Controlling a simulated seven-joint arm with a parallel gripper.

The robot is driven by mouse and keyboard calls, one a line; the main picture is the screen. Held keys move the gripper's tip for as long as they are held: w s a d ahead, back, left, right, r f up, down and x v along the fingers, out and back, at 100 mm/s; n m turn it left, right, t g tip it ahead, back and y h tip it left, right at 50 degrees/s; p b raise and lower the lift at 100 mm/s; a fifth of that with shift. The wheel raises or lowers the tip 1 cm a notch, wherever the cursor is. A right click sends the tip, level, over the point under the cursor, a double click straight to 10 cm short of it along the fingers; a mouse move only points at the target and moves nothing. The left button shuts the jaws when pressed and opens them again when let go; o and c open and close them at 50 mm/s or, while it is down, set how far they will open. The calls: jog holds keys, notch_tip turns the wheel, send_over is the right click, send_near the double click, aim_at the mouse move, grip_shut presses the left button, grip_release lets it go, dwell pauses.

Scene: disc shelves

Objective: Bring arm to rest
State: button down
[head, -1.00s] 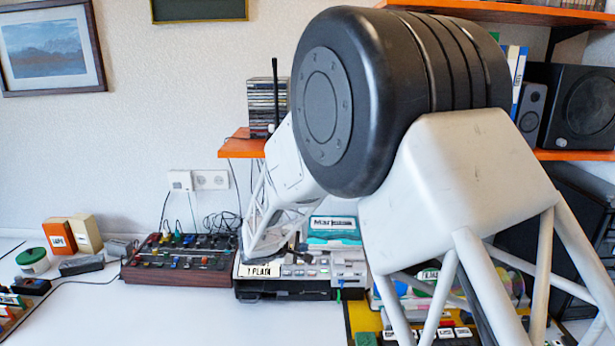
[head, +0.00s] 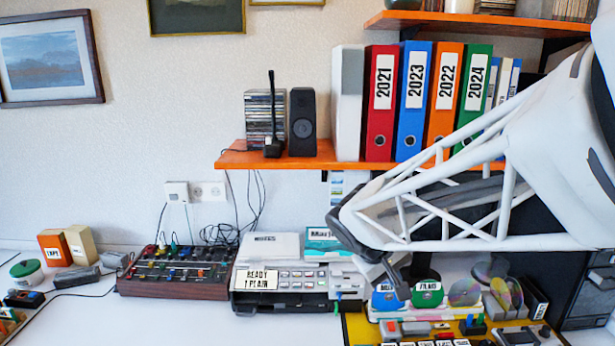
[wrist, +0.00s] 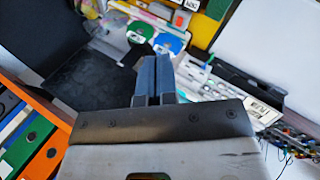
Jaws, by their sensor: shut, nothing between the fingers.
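My arm comes in from the right of the head view, its white lattice link reaching left in front of the shelf. My gripper (head: 403,292) hangs at the end of the arm, pointing down, near the blue disc stand (head: 385,301) and the green disc stand (head: 427,294). In the wrist view its two dark fingers (wrist: 157,62) are together with nothing between them. The blue stand (wrist: 167,43) and green stand (wrist: 140,31) show beyond the fingertips. Whether the fingers touch anything is hard to tell, but I see no contact.
A printer-like machine (head: 290,283) and a control board (head: 178,272) stand left of the gripper. A yellow tray (head: 358,330) with small items lies in front. The white table (head: 130,322) is clear at front left.

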jog(key=s+d+r+m+y, duration=0.1)
jog(key=s+m+y, duration=0.3)
jog(key=s, duration=1.7)
jog(key=shift+d+r+y, duration=0.15)
jog(key=shift+d+y, duration=0.05)
jog(key=shift+y, duration=0.6)
jog(key=c, duration=1.8)
grip_release()
jog(key=shift+c, duration=0.2)
